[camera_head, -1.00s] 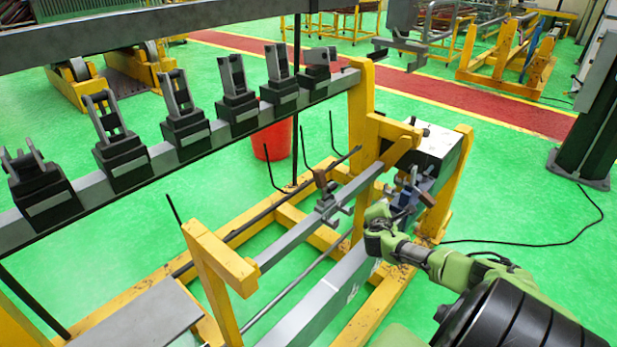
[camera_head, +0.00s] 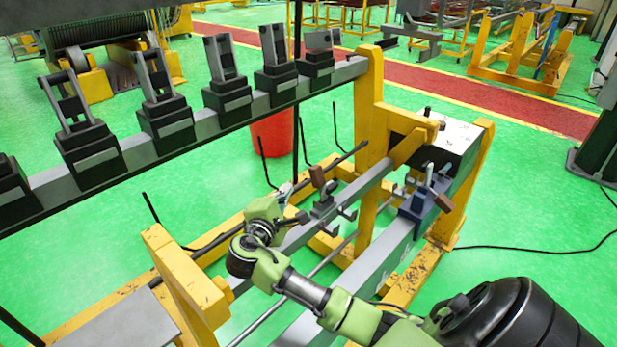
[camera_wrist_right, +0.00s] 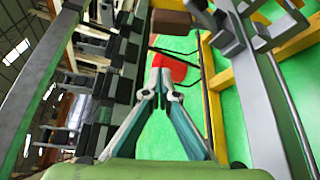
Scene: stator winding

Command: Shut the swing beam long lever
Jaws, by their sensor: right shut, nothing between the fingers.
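A lever with a brown handle (camera_head: 318,178) stands up from a clamp on the grey swing beam (camera_head: 290,241) in the head view. I take it as the long lever; a brown block (camera_wrist_right: 172,21) at the top of the right wrist view looks like its handle. My right gripper (camera_head: 287,188) is just left of this handle, apart from it in the head view. Its fingers (camera_wrist_right: 160,62) meet at the tips and hold nothing. A second clamp (camera_head: 417,207), blue-grey with a brown handle, sits on the lower beam to the right. My left gripper is out of view.
A long grey rail (camera_head: 205,125) with several black clamp blocks runs behind the gripper. A yellow post (camera_head: 368,125) and a white-topped box (camera_head: 455,137) stand to the right. A red bucket (camera_head: 272,135) is behind. Thin black rods rise near the handle.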

